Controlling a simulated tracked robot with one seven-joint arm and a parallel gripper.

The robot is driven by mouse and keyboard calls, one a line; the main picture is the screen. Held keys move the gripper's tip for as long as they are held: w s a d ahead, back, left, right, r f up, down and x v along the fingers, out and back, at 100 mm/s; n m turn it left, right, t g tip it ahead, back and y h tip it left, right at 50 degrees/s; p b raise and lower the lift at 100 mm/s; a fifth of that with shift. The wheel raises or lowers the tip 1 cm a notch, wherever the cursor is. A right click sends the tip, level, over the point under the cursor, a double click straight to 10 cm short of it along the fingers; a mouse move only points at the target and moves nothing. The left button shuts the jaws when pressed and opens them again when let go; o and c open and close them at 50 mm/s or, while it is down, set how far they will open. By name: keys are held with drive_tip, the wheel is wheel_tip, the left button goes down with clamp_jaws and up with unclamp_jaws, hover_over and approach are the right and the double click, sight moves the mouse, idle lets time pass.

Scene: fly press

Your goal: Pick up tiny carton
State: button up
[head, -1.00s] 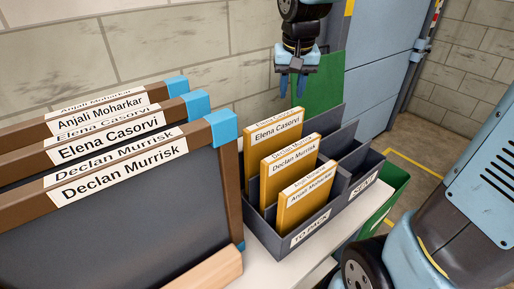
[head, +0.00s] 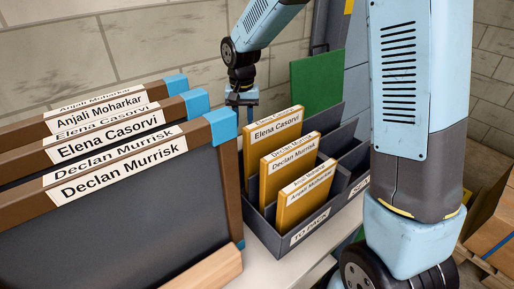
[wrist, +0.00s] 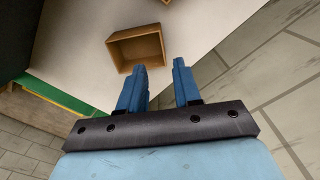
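The tiny carton (wrist: 136,50) is a small brown open-topped box on a white tabletop (wrist: 82,48), seen in the wrist view just beyond my fingertips. My gripper (wrist: 159,66) is open, with its two blue fingers apart and nothing between them. The left fingertip appears close to the carton's lower edge; I cannot tell whether they touch. The carton is hidden in the head view.
Framed name boards (head: 115,215) stand at left. A grey sorter (head: 262,232) marked "TO PACK" holds yellow name folders (head: 291,157), with a green panel (head: 317,82) behind it. Brown boxes (head: 494,230) stand at right. A wall rises behind.

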wheel_tip(320, 180, down, 5)
drive_tip(key=shift+r, duration=0.1)
drive_tip(key=shift+w+a+f, duration=0.1)
drive_tip(key=shift+f, duration=1.2)
drive_tip(key=shift+w+a+f, duration=0.1)
drive_tip(key=shift+f, duration=1.2)
clamp_jaws()
